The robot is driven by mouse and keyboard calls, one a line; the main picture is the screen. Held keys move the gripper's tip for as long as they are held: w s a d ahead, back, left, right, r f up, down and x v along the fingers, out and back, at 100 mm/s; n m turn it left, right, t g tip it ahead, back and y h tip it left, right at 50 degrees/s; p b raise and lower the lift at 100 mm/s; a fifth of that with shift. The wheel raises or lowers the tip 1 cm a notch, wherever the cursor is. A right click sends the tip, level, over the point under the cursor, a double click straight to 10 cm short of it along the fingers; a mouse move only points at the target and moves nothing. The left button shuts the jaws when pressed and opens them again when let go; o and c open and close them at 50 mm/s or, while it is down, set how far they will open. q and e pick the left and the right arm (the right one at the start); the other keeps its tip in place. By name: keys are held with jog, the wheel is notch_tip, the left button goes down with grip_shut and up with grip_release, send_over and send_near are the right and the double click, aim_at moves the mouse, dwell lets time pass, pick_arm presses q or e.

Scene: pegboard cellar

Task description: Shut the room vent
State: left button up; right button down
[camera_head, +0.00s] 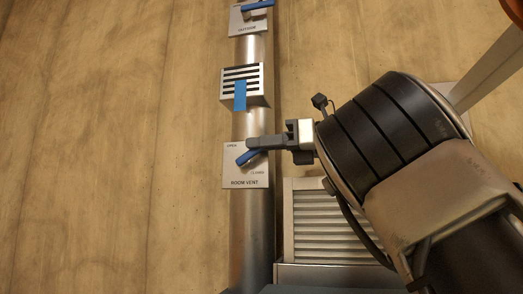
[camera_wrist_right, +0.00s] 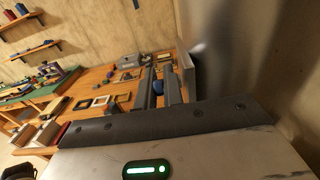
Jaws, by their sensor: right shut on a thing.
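The room vent plate (camera_head: 236,179) sits on the vertical metal pipe in the head view, with OPEN at its upper left and CLOSED at its lower right. Its blue handle (camera_head: 244,158) points to the lower left, between the two words. My right gripper (camera_head: 252,146) reaches in from the right and is shut on the handle, covering its pivot end. In the right wrist view a bit of the blue handle (camera_wrist_right: 158,88) shows between the two fingers. My left gripper is not in view.
Above the plate a slatted vent box (camera_head: 257,84) carries a blue strip (camera_head: 240,96). Higher up is the outside plate (camera_head: 238,23) with another blue handle (camera_head: 258,4). A louvred metal unit (camera_head: 325,225) stands right of the pipe (camera_head: 252,235). The wall at left is bare.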

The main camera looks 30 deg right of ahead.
jog(key=shift+f, duration=0.1)
jog(key=c, duration=1.8)
grip_release()
